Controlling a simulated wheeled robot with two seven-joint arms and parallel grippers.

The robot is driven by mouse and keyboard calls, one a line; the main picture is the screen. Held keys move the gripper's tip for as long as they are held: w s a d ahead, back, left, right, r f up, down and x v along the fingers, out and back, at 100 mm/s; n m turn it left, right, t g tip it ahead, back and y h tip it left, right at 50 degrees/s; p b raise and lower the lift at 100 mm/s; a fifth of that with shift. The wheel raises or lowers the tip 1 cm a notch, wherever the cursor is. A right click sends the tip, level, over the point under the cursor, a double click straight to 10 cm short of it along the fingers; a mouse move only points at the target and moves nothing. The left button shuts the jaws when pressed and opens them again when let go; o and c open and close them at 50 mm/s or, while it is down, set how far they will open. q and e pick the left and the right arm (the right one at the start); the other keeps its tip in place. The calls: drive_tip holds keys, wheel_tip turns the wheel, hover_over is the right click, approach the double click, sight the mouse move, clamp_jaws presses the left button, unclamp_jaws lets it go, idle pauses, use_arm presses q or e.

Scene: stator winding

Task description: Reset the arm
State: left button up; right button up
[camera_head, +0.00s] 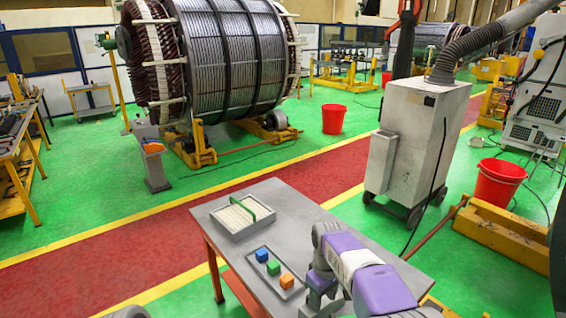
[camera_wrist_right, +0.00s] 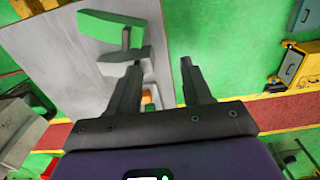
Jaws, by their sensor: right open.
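My right arm, purple and white, reaches over the right front of the grey table (camera_head: 216,214). My right gripper (camera_wrist_right: 160,66) is open in the right wrist view, with nothing held between its fingers. In the head view the right gripper (camera_head: 318,297) is low, near the small tray, and partly covered by my arm. My left gripper is not in view; only a grey bit of what may be my left arm shows at the bottom left edge.
A small tray holds a blue cube (camera_head: 262,254), a green cube (camera_head: 274,267) and an orange cube (camera_head: 287,280). A grey wheeled cabinet (camera_head: 410,140) stands beyond the table.

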drive_tip(key=s+d+f+m+y, duration=0.1)
drive_tip(key=s+f+m, duration=0.15)
drive_tip(key=f, duration=0.75)
drive_tip(key=s+d+f+m, duration=0.15)
drive_tip(key=s+f, duration=0.25)
drive_tip(key=f, duration=0.7)
drive_tip(key=s+a+f+m+y, duration=0.1)
drive_tip(key=s+f+m, duration=0.1)
drive_tip(key=s+f, duration=0.35)
drive_tip(key=s+a+f+m+y, duration=0.1)
drive_tip(key=s+f+m, duration=0.1)
drive_tip(key=s, duration=0.6)
drive_tip(key=s+a+f+m+y, duration=0.1)
drive_tip(key=s+f+m, duration=0.15)
drive_tip(key=s, duration=0.35)
use_arm(q)
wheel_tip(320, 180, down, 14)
drive_tip(key=b, duration=1.4)
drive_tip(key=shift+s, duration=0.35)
use_arm(e)
wheel_tip(320, 180, down, 15)
drive_tip(key=shift+w+t, duration=0.25)
drive_tip(key=shift+t, duration=0.05)
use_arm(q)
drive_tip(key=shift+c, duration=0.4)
use_arm(e)
drive_tip(key=shift+a+r, duration=0.1)
drive_tip(key=shift+c, duration=0.4)
